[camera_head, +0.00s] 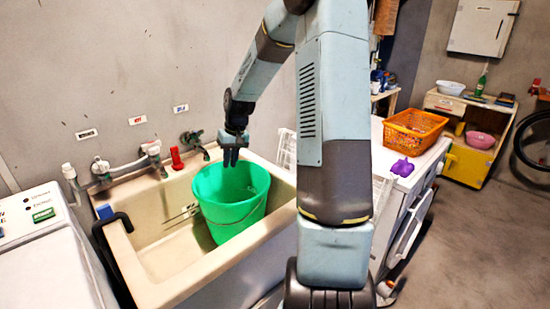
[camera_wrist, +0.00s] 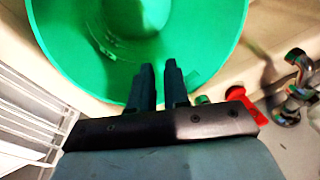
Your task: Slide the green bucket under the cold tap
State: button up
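The green bucket (camera_head: 229,205) stands upright in the right part of the cream sink (camera_head: 150,262), its wire handle hanging at the front. It fills the top of the wrist view (camera_wrist: 75,55). My gripper (camera_head: 231,162) points down at the bucket's back rim. In the wrist view its fingers (camera_wrist: 160,65) overlap the rim and inside; a narrow gap shows between them with nothing held. Contact cannot be told. Taps line the back wall: a grey one with a white end (camera_head: 100,168), one in the middle (camera_head: 150,150), and a dark greenish one (camera_head: 194,140). Their wall labels are too small to read.
A red object (camera_head: 176,160) stands on the sink's back ledge. A white rack (camera_wrist: 30,120) is close to my gripper. A white machine (camera_head: 45,265) is left of the sink. An orange basket (camera_head: 414,130) and purple item (camera_head: 402,167) are to the right. The sink's left half looks mostly clear.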

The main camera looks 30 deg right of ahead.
aim_at(266, 181)
jog(key=s+d+r+m+t+h, duration=0.1)
jog(key=s+d+r+t, duration=0.2)
jog(key=s+d, duration=0.8)
jog(key=shift+m+t+h, duration=0.3)
dwell(0.3)
jog(key=shift+f, duration=0.1)
dwell(0.4)
jog(key=shift+x, duration=6.85)
grip_shut()
